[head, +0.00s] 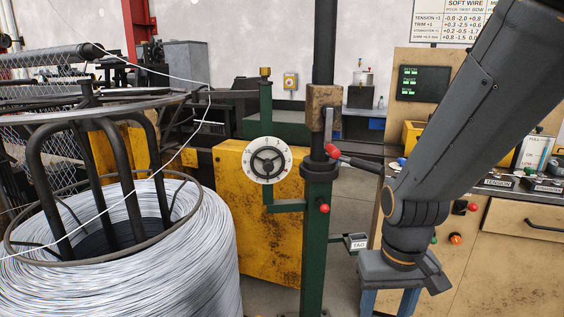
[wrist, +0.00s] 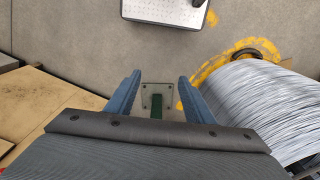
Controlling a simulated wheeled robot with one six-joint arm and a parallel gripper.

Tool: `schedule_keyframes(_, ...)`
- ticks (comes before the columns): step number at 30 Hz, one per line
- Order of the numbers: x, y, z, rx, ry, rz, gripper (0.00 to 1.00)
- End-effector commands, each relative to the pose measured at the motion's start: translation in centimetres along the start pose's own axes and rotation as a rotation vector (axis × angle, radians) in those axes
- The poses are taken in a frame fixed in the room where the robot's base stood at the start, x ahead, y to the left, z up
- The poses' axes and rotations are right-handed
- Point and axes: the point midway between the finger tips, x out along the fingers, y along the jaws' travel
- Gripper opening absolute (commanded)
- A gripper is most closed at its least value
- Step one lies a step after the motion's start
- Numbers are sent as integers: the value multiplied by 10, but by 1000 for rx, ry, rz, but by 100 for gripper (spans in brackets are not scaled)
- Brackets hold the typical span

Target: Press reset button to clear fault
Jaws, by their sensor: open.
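My gripper (head: 391,300) points down at the right of the head view, in front of the wooden bench front. In the wrist view its two blue fingers (wrist: 159,92) are spread apart with nothing between them. The bench front carries an orange-red button (head: 455,238), a red button (head: 472,207) and a small green one (head: 433,239), just right of my wrist. I cannot read which of them is the reset button. None of these buttons shows in the wrist view. My arm covers part of the bench.
A green post (head: 314,250) with a red-knobbed lever (head: 352,160) and a dial (head: 267,160) stands left of my gripper. A large wire coil (head: 150,250) fills the left. A dark screen (head: 423,84) stands behind.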

Motion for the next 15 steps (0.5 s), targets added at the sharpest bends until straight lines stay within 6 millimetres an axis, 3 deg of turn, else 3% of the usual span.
schedule_keyframes(4,0,0,-1,1,1,0,46)
schedule_keyframes(12,0,0,-1,2,3,-1,1)
schedule_keyframes(15,0,0,-1,2,3,-1,0)
